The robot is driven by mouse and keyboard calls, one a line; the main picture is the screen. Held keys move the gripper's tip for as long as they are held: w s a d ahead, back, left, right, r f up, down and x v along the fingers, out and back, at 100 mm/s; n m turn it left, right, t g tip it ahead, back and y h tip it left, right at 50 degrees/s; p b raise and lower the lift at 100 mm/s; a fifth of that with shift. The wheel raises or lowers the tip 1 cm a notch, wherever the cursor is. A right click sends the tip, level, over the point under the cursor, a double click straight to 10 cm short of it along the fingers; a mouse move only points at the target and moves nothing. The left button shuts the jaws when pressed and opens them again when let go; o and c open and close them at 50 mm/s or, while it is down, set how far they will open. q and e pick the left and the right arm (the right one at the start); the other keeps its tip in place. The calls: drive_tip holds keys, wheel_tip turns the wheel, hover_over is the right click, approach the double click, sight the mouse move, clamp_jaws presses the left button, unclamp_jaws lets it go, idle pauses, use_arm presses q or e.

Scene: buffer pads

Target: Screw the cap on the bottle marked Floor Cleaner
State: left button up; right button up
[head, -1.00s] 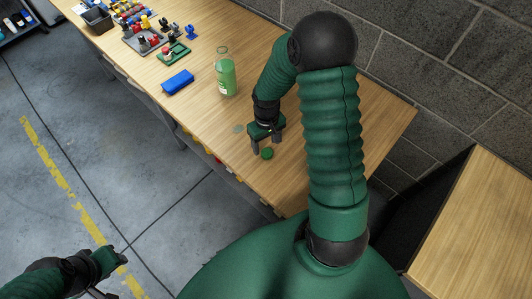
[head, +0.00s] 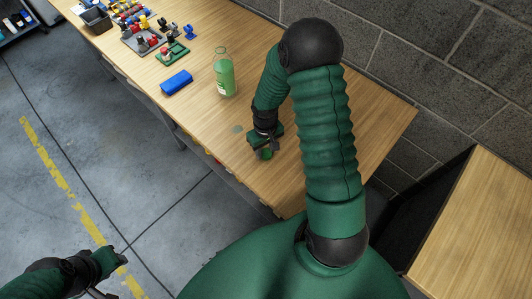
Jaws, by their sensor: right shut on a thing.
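The bottle (head: 225,76) stands upright on the wooden table, with green liquid, a pale label and a clear open neck. I cannot read the label. The green cap (head: 265,154) is at my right gripper (head: 266,150), low over the table near its front edge. The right gripper is shut on the cap, to the right of and nearer than the bottle. Part of the cap is hidden by the fingers. My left gripper (head: 116,254) is over the floor at lower left, away from the table; its fingers are too unclear to judge.
A blue block (head: 176,82) lies left of the bottle. A green tray (head: 172,55), a grey tray (head: 143,40) with several coloured parts and a dark bin (head: 96,18) stand farther back. A block wall (head: 440,60) runs along the right.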

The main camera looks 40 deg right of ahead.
sight(263, 153)
clamp_jaws()
drive_tip(key=shift+a, duration=0.1)
drive_tip(key=shift+r, duration=0.45)
drive_tip(key=r, duration=0.2)
drive_tip(key=shift+w+a+r, duration=0.15)
drive_tip(key=shift+a+r, duration=0.2)
drive_tip(key=shift+a, duration=0.05)
drive_tip(key=w+a+r+b, duration=0.1)
drive_tip(key=w+a, duration=0.3)
drive_tip(key=a, duration=1)
drive_tip(key=shift+a+r+b, duration=0.2)
drive_tip(key=shift+a+b, duration=0.15)
drive_tip(key=shift+b, duration=0.05)
